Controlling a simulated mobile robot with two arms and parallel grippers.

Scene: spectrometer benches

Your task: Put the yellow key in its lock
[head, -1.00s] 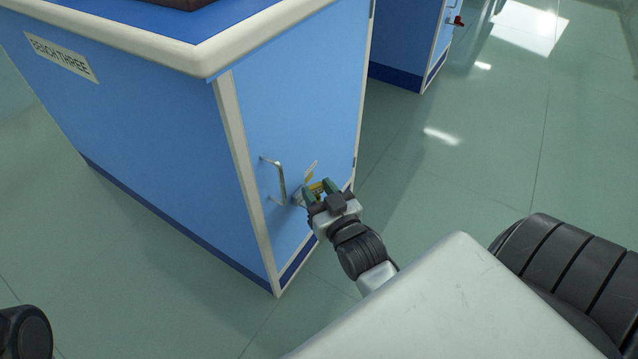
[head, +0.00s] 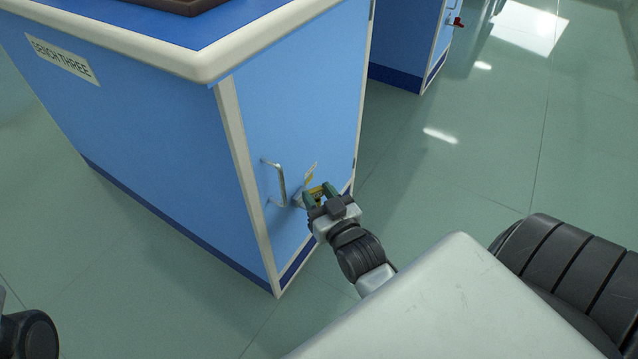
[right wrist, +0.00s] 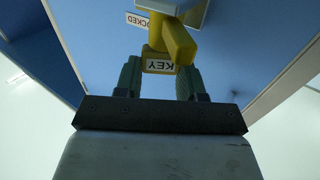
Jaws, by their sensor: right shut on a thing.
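The yellow key (right wrist: 172,45) is between the green fingers of my right gripper (right wrist: 158,78) in the right wrist view. A white tag lettered "KEY" is on its near end. In the head view the right gripper (head: 319,192) is shut on the key (head: 317,191), close to the blue door of bench three. The far end of the key is at a pale lock fitting (right wrist: 170,6) on the door; I cannot tell how deep it sits. My left gripper is not in view.
A metal bar handle (head: 281,184) stands on the door (head: 285,125) just left of the gripper. The bench top has a thick white edge (head: 230,55). Another blue bench (head: 400,60) stands behind. The floor to the right is clear.

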